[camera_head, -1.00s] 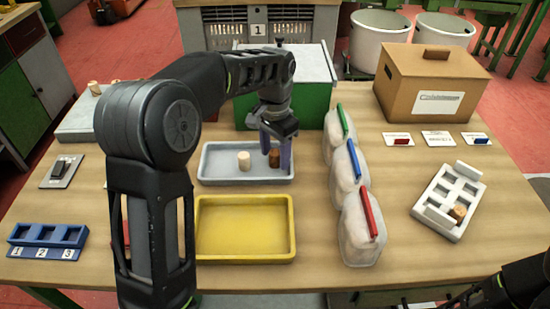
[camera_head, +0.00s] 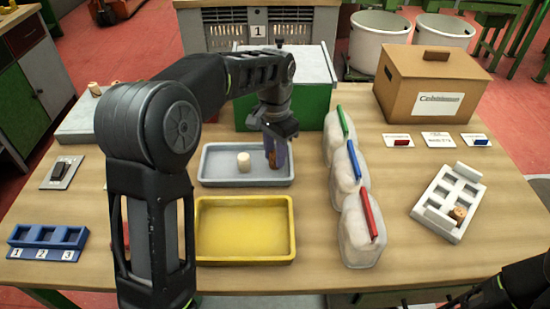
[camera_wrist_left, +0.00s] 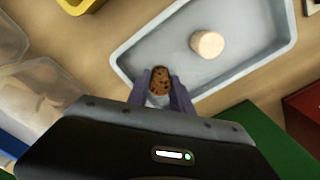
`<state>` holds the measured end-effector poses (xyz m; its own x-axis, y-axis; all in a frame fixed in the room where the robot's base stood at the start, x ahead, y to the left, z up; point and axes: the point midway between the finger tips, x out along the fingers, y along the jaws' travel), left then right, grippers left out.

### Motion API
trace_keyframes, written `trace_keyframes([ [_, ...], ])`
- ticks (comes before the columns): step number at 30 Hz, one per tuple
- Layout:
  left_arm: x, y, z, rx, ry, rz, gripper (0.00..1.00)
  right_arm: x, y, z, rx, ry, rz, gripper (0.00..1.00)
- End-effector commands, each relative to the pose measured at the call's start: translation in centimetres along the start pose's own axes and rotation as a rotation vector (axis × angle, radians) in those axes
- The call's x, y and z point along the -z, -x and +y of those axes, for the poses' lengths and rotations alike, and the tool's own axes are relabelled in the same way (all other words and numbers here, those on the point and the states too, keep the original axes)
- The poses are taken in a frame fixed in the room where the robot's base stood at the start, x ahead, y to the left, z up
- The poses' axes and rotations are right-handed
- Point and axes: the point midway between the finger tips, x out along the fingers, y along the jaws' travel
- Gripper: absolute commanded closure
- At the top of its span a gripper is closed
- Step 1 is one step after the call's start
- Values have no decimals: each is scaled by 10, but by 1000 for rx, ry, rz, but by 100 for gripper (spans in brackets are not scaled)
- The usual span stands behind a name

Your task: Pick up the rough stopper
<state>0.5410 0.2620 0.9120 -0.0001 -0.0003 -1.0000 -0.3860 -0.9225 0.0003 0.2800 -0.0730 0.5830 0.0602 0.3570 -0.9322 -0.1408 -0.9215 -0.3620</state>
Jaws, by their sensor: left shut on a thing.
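The rough stopper, a dark brown, speckled cork (camera_wrist_left: 159,80), is between the fingers of my left gripper (camera_wrist_left: 160,88) in the left wrist view. My left gripper (camera_head: 277,154) is shut on it at the right end of the grey tray (camera_head: 222,180) in the head view, where the fingers mostly hide the stopper. I cannot tell whether it is clear of the tray floor. A pale, smooth stopper (camera_head: 244,161) stands upright in the same tray, left of the gripper; it also shows in the left wrist view (camera_wrist_left: 207,44). My right gripper is not clearly in view.
A yellow tray (camera_head: 245,258) lies in front of the grey one. Clear bags with green, blue and red clips (camera_head: 361,230) stand close on the right. A green box (camera_head: 310,110) stands behind. A white rack (camera_head: 434,222) holds a cork at far right.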

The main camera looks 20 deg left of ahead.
Motion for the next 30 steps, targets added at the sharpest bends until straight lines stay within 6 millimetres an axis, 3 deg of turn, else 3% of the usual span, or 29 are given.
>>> trace_keyframes([
  [8,1,14,0,1,0,3,100,0,0,0,0,0,0,64],
  [18,1,78,-1,2,0,3,100,0,1,0,0,0,0,64],
  [21,0,96,0,1,0,0,100,0,17,-7,0,0,0,64],
  [30,0,100,0,0,0,0,100,0,19,-7,0,0,-2,64],
])
